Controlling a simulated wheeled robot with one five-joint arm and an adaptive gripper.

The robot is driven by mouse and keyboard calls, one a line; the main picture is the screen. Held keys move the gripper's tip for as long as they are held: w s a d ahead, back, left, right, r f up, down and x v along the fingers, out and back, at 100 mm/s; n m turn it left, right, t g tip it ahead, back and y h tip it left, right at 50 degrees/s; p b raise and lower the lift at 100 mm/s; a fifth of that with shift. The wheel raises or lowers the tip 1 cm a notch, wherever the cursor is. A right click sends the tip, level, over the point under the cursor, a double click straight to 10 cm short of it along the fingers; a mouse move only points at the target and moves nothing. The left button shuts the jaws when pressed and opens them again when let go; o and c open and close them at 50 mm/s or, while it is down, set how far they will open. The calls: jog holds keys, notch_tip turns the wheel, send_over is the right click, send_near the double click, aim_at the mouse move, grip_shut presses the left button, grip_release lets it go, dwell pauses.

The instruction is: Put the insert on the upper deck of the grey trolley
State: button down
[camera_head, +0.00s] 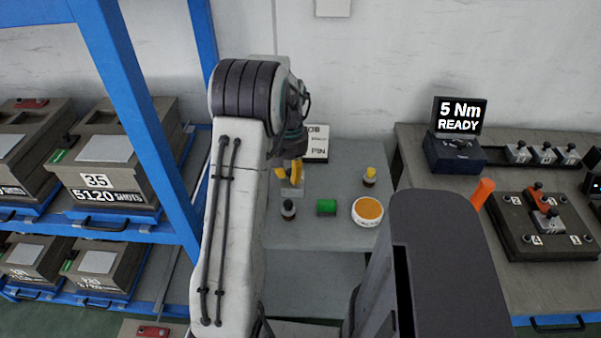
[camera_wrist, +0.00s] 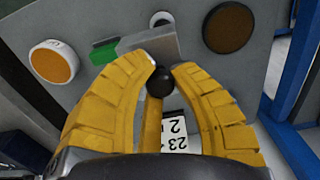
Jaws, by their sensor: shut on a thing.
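My gripper (camera_head: 289,172) is over the left part of the grey trolley's upper deck (camera_head: 335,235). In the wrist view, its yellow fingers (camera_wrist: 163,78) are closed around a black ball knob. A grey block, apparently the insert (camera_wrist: 148,38), shows just beyond the fingertips. In the head view, the insert (camera_head: 292,189) is a small pale shape under the fingers, partly hidden. I cannot tell whether it touches the deck.
A sign (camera_head: 317,144) is behind. A blue rack (camera_head: 137,105) is left, a bench (camera_head: 415,160) right.

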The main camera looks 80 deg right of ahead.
jog(key=d+f+p, duration=0.2)
jog(key=d+f, duration=0.4)
jog(key=d, duration=0.4)
jog(key=shift+w+d+p, duration=0.2)
jog(key=shift+w+p, duration=0.1)
jog(key=shift+w, duration=0.05)
jog(key=shift+f, duration=0.15)
jog(key=shift+f+p, duration=0.55)
jog(key=shift+f, duration=1.4)
jog(key=shift+f+b, duration=0.25)
jog(key=shift+b, duration=0.1)
jog(key=c, duration=1.2)
grip_release()
jog(key=shift+o, duration=0.2)
